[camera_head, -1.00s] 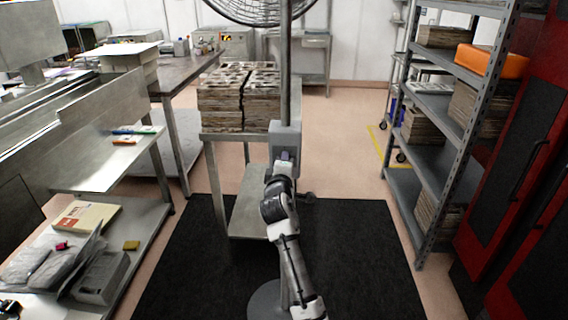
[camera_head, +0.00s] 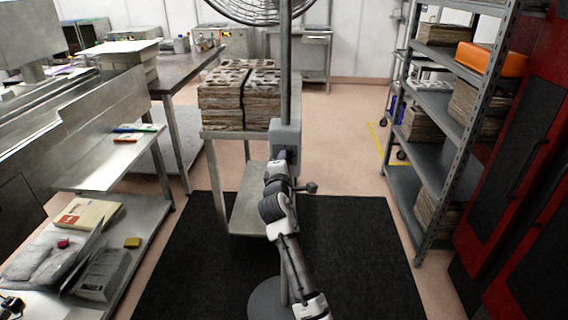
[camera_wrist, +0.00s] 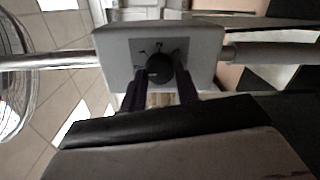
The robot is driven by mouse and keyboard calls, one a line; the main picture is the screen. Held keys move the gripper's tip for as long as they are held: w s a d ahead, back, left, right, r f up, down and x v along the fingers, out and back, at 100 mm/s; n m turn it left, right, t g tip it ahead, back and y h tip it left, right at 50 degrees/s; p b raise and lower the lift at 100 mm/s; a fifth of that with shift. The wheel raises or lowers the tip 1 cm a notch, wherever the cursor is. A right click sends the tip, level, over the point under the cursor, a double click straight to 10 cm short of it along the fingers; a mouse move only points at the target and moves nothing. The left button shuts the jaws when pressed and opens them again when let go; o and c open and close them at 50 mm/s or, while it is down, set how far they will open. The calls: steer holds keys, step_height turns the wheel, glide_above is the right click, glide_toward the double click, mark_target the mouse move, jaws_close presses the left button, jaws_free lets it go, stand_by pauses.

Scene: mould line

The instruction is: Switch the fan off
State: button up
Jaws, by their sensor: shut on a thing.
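The fan stands in front of me; its wire cage (camera_head: 255,10) is cut off by the top edge in the head view. Its grey control box (camera_head: 289,132) sits on the upright pole (camera_head: 285,80). In the wrist view the box face (camera_wrist: 205,45) carries a round black knob (camera_wrist: 160,69) with small marks around it, too small to read. A pale pointer mark on the knob faces left. My gripper (camera_wrist: 159,92) is shut on the knob, one dark finger on each side. In the head view my gripper (camera_head: 284,156) is at the box's front, its fingers mostly hidden.
A metal cart with stacked moulds (camera_head: 240,98) stands behind the pole, to the left. Steel worktables (camera_head: 115,160) line the left side. A grey shelf rack (camera_head: 440,175) and red cabinets (camera_head: 515,170) are on the right. The dark floor mat (camera_head: 350,250) is clear to the right.

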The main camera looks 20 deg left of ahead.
steer(key=o, duration=1)
steer(key=b+v, duration=0.4)
steer(key=v, duration=0.9)
steer(key=shift+s+d, duration=0.1)
steer(key=shift+s, duration=0.3)
